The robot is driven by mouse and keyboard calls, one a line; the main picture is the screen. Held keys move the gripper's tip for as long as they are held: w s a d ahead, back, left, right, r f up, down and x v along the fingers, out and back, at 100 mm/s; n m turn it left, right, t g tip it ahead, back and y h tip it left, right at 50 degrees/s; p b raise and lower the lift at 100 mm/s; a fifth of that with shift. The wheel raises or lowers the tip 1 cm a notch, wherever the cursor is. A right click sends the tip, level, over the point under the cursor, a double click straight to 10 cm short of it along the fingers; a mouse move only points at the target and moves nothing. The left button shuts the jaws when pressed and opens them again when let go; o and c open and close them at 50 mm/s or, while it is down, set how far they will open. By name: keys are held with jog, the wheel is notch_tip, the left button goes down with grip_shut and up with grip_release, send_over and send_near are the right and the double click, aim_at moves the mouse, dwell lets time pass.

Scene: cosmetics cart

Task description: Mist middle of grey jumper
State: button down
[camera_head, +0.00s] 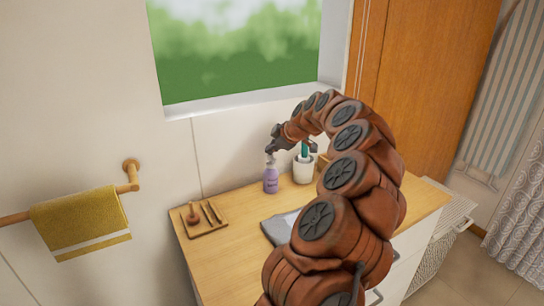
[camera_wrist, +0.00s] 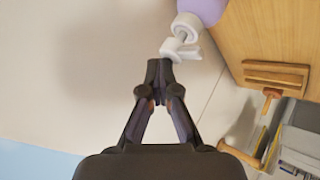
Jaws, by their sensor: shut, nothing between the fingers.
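A lilac pump or spray bottle (camera_head: 270,182) stands upright on the wooden cart top near the wall. In the wrist view its lilac body (camera_wrist: 205,9) and white nozzle head (camera_wrist: 182,38) show at the top. My gripper (camera_head: 270,150) is at the height of the bottle's head. In the wrist view my gripper's fingertips (camera_wrist: 160,74) are closed together, empty, and lie right by the white nozzle; I cannot tell whether they touch it. A flat grey folded cloth (camera_head: 273,231), probably the grey jumper, lies on the cart top, partly hidden behind my arm.
A wooden tray (camera_head: 201,222) with small tools lies at the cart's left. A white cup (camera_head: 303,171) with a green item stands right of the bottle. A yellow towel (camera_head: 80,226) hangs on a wall rail. The front left of the cart top is clear.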

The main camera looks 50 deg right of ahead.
jog(key=shift+r, duration=0.4)
jog(key=shift+r, duration=2.95)
